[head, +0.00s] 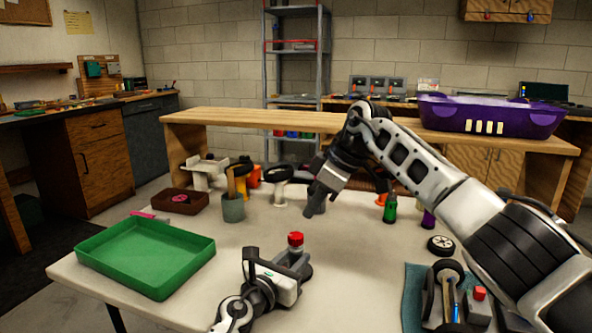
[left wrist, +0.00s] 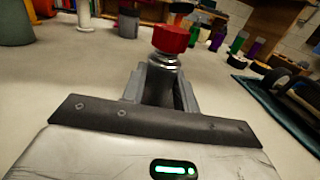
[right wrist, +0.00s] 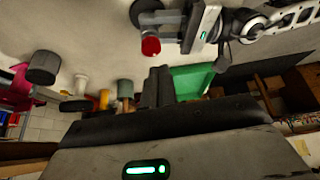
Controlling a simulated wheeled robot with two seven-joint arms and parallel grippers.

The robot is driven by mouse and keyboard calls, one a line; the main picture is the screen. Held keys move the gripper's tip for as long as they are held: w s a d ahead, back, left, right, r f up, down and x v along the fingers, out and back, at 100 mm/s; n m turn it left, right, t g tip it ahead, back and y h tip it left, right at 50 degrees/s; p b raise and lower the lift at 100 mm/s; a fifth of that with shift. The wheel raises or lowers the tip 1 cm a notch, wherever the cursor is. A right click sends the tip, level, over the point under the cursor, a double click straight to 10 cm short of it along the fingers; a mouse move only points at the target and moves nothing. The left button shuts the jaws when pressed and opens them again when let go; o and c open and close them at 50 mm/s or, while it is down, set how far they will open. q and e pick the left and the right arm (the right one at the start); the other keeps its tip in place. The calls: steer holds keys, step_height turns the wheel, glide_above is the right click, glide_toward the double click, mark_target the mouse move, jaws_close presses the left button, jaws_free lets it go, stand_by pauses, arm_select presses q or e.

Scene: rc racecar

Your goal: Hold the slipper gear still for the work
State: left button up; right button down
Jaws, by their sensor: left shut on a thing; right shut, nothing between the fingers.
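A part with a red cap (head: 296,239) and silvery body, which I take to be the slipper gear, stands upright in my left gripper (head: 293,264), low over the white table. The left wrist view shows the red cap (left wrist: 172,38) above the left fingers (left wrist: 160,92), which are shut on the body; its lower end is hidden. The cap also shows in the right wrist view (right wrist: 151,46). My right gripper (head: 316,200) is shut and empty, pointing down behind the part and apart from it. Its fingers (right wrist: 158,87) are together in the right wrist view.
A green tray (head: 100,242) lies on the left and a brown bin (head: 167,203) behind it. A grey cup (head: 233,210) stands at the back. On the right are a loose wheel (head: 441,245), bottles (head: 390,209) and a car chassis (head: 447,285) on a teal mat (head: 412,290).

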step_height(320, 180, down, 7)
stand_by(0.6)
steer(key=shift+w+a, duration=0.3)
steer(key=shift+a, duration=0.05)
stand_by(0.7)
arm_select(q)
steer(key=shift+s+d, duration=0.1)
steer(key=shift+d, duration=0.2)
arm_select(e)
steer(key=shift+a, duration=0.25)
steer(key=shift+s+d+r, duration=0.1)
steer(key=shift+s+d, duration=0.1)
steer(key=shift+d, duration=0.15)
arm_select(q)
steer(key=shift+a, duration=0.25)
arm_select(e)
step_height(320, 180, up, 6)
glide_above(300, 244)
steer(key=d, duration=0.3)
steer(key=shift+s+a, duration=0.25)
steer(key=shift+s, duration=0.15)
